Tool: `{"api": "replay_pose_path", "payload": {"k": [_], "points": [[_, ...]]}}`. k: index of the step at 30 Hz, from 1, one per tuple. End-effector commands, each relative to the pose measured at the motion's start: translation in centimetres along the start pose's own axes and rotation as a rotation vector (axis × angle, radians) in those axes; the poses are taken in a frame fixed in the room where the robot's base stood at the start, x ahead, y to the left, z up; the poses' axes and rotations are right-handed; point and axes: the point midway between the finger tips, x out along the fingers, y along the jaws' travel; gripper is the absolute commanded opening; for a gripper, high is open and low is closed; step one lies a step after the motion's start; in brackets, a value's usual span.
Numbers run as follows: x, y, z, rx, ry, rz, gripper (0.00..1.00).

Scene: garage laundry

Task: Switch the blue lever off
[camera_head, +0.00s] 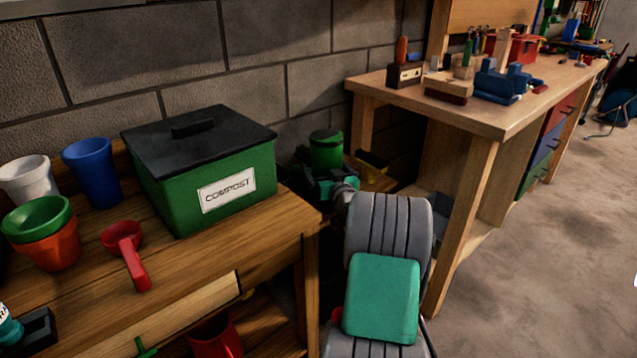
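I cannot make out a blue lever in this view. A blue vise-like tool (502,82) sits on the far workbench, but it is too small to tell whether any part of it is a lever. My gripper is not identifiable in this view, so where it stands relative to anything cannot be told.
A wooden table (190,285) at left bears a green compost bin (205,180), a blue cup (92,172), pots and a red scoop (126,250).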

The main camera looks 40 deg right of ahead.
Motion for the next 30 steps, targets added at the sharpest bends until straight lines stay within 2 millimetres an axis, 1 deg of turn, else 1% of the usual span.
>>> {"api": "replay_pose_path", "payload": {"k": [3, 4, 30], "points": [[0.0, -0.08, -0.04, 0.0, 0.0, -0.001, 0.97], [0.0, -0.08, -0.04, 0.0, 0.0, -0.002, 0.96], [-0.04, -0.06, -0.02, 0.0, 0.0, -0.001, 0.25]]}}
